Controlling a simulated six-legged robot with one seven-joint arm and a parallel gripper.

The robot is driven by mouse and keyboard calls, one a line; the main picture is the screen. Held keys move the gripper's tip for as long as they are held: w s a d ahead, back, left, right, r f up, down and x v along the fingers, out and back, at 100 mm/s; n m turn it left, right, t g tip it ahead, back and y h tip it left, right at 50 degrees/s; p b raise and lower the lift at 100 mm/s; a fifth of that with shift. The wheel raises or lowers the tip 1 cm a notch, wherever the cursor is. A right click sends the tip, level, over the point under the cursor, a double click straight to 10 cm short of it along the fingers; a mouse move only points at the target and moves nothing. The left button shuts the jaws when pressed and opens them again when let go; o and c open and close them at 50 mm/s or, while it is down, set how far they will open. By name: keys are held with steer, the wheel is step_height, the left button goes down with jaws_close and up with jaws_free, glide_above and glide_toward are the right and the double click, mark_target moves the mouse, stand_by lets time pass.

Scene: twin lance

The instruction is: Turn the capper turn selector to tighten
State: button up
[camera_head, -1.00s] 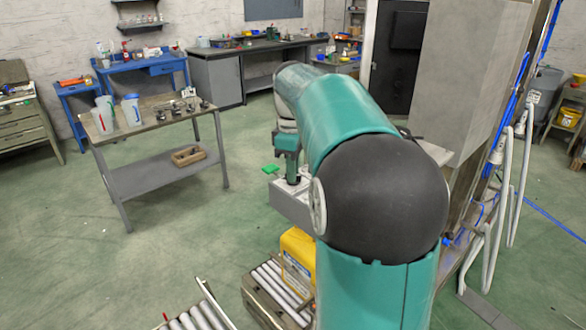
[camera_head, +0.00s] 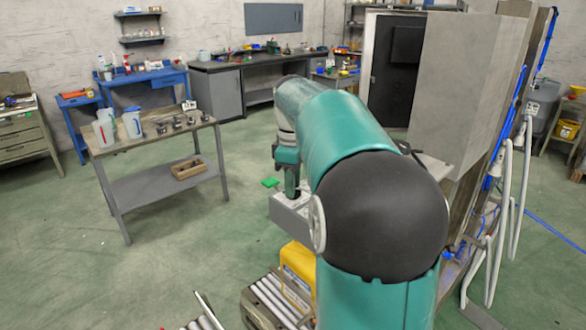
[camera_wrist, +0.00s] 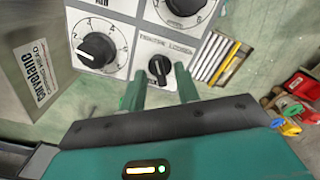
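The turn selector is a small black knob (camera_wrist: 159,68) on a white plate of a grey panel in the wrist view. Its handle stands close to upright in the picture, and small lettering above it is hard to read. My gripper (camera_wrist: 160,80) is open, its two green fingers apart, one below left and one below right of the knob. It holds nothing, and I cannot tell whether a finger touches the knob. In the head view, the arm's end (camera_head: 290,185) is over a grey box (camera_head: 292,215); the knob cannot be made out there.
A larger black dial (camera_wrist: 97,49) with numbers is left of the selector, and another dial (camera_wrist: 186,5) is above. A yellow container (camera_head: 298,262) and rollers (camera_head: 275,297) are below the arm.

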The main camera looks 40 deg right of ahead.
step_height(320, 180, up, 14)
steer(key=shift+f, duration=0.2)
stand_by(0.6)
steer(key=s+a+f+m+t, duration=0.1)
steer(key=s+a+f+m, duration=0.2)
steer(key=a, duration=0.5)
steer(key=s+a+f+m+t, duration=0.1)
steer(key=s+a+f+t, duration=0.2)
steer(key=a, duration=0.5)
steer(key=s+a+f+m, duration=0.1)
steer(key=s+a+f, duration=0.3)
steer(key=s+f, duration=0.2)
steer(key=s+a+f+m+t, duration=0.1)
steer(key=s+a+f+m, duration=0.1)
steer(key=s+a+f, duration=0.2)
step_height(320, 180, down, 4)
steer(key=shift+s+a+r+t, duration=0.25)
steer(key=shift+s+a+t, duration=0.05)
steer(key=shift+s, duration=0.7)
